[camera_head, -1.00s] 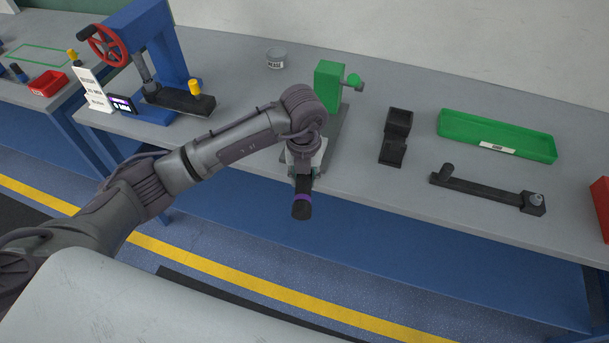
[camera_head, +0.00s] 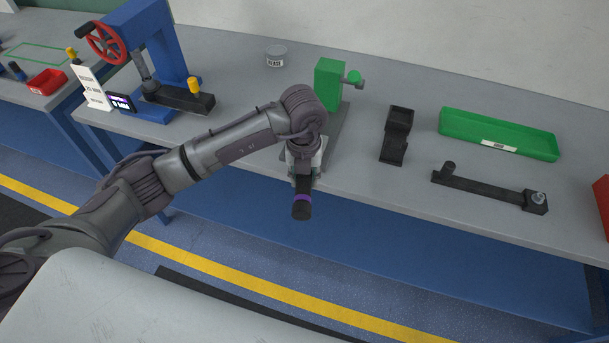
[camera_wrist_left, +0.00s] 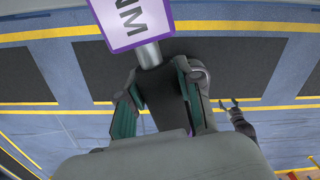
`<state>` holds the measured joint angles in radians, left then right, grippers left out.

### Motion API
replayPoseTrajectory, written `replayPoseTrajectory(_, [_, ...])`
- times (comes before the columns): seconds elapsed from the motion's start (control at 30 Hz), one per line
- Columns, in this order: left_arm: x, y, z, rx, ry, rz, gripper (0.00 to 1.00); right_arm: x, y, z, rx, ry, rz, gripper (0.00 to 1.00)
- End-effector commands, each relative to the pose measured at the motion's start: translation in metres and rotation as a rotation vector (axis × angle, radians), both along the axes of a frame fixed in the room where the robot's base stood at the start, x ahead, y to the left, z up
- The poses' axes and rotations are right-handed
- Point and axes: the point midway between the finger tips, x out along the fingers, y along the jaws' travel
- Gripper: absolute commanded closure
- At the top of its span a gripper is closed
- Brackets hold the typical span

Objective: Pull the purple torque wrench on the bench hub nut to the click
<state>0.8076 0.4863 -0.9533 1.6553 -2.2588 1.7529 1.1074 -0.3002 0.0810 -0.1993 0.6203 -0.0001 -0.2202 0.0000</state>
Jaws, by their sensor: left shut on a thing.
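In the left wrist view, the dark handle (camera_wrist_left: 163,100) lies between both fingers, with a metal shaft and a purple-edged white label (camera_wrist_left: 134,18) beyond. The green bench fixture (camera_head: 328,85) stands behind my left wrist; the hub nut is hidden or cannot be made out. My right gripper (camera_wrist_left: 230,103) shows small in the left wrist view, fingers apart and empty.
A blue press (camera_head: 150,50) with a red wheel stands at the left. Right of my arm are a black holder (camera_head: 396,140), a green tray (camera_head: 500,128) and a dark bar fixture (camera_head: 490,190).

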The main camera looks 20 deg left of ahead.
Motion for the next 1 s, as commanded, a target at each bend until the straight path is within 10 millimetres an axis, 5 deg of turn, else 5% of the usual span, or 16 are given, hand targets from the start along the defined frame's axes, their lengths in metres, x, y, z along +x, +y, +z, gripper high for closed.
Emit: replayPoseTrajectory(1.0, [0.0009, 0.0000, -0.0098, -0.001, -0.003, 0.000, 1.00, 0.0002, 0.0006, -0.0104, 0.001, -0.001, 0.001, 0.32])
